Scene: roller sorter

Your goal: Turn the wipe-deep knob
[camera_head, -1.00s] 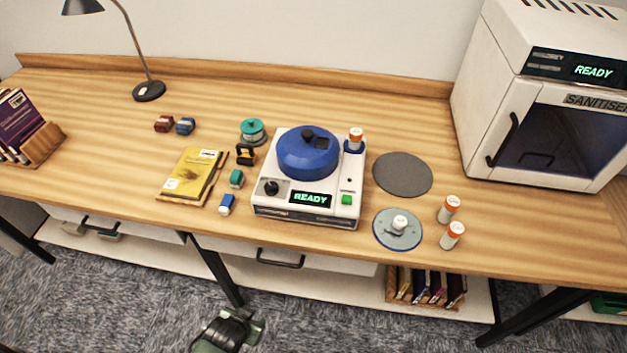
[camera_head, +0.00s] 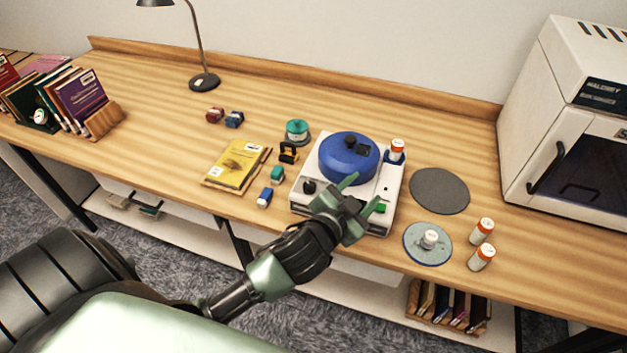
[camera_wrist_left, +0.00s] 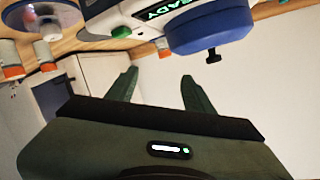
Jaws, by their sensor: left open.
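A white machine (camera_head: 301,207) with a blue domed lid (camera_head: 340,165) stands on the wooden desk. A black knob (camera_head: 310,187) sits at its front left corner; no label on it is readable. Another black knob (camera_head: 350,141) tops the lid and also shows in the wrist view (camera_wrist_left: 213,55). My left gripper (camera_head: 362,193) is open and empty, over the machine's front right, hiding most of its display. A green button (camera_head: 381,208) lies beside its fingers. In the wrist view the open fingers (camera_wrist_left: 158,76) have nothing between them. My right gripper is not in view.
An orange-capped bottle (camera_head: 397,150) stands at the machine's back right. A yellow book (camera_head: 236,165) and small blocks lie left. The white sanitiser (camera_head: 548,120) stands far right.

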